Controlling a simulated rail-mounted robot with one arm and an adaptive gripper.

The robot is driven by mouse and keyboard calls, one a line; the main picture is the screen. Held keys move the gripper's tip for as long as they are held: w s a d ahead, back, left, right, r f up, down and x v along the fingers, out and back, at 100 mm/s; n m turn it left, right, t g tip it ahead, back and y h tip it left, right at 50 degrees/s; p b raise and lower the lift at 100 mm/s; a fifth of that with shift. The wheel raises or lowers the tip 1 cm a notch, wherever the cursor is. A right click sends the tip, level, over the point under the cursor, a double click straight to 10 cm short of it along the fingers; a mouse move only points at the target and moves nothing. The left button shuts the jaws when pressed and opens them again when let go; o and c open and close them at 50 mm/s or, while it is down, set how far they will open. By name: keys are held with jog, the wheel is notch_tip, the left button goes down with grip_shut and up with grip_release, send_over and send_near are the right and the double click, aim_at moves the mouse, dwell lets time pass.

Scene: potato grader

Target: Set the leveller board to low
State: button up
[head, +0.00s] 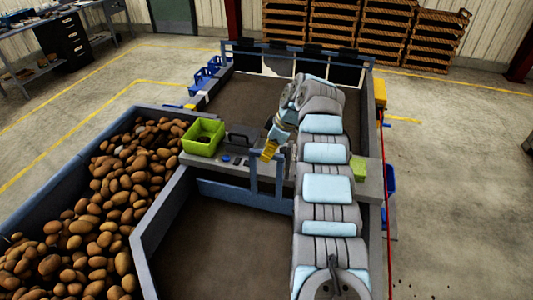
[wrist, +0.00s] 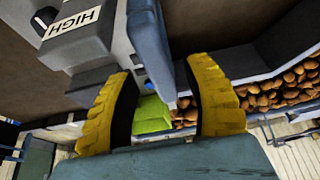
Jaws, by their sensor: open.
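A blue upright frame (head: 253,170) stands at the front edge of the grey cross-deck in the head view; it may be the leveller board's handle. In the wrist view a blue bar (wrist: 148,38) runs down between my gripper's (wrist: 158,70) two yellow fingers. The fingers stand apart, one on each side of the bar, and I cannot tell whether they touch it. In the head view my gripper (head: 268,151) is just above and behind the frame. I see no LOW label.
A green crate (head: 203,137) stands on the cross-deck (head: 232,172) left of my gripper. A bin of potatoes (head: 140,160) fills the left side. A smaller green box (head: 358,168) lies right of my arm. Brown belts (head: 225,245) lie in front and behind.

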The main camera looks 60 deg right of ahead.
jog(key=v, duration=1)
jog(key=shift+r, duration=0.2)
jog(key=shift+s, duration=0.1)
jog(key=shift+d, duration=0.1)
